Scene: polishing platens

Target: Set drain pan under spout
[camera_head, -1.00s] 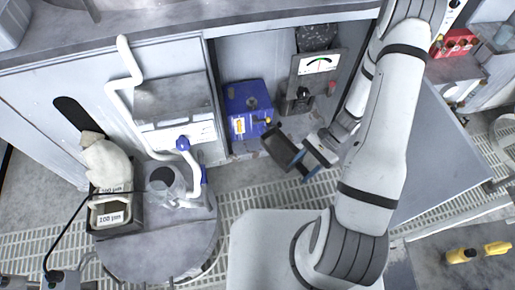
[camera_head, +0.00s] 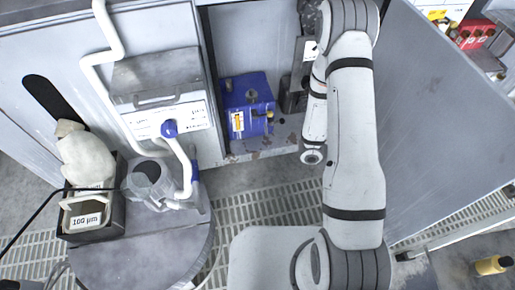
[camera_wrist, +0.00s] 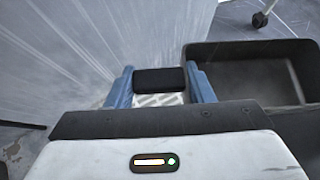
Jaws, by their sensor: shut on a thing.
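The drain pan, a dark rectangular tray with raised walls (camera_wrist: 240,53), fills the right of the wrist view. My gripper (camera_wrist: 160,86) has two blue fingers closed around a black piece at the pan's left side, which looks like its handle. The pan appears empty. In the head view the pan and my gripper are hidden behind my arm. A blue box-shaped unit (camera_head: 246,98) stands in the open cabinet left of my arm. A small yellow fitting (camera_head: 270,114) on its right side may be the spout; it is too small to be sure.
A cabinet door (camera_head: 435,110) stands open to the right of my arm. Grating floor (camera_head: 265,210) is clear before the cabinet.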

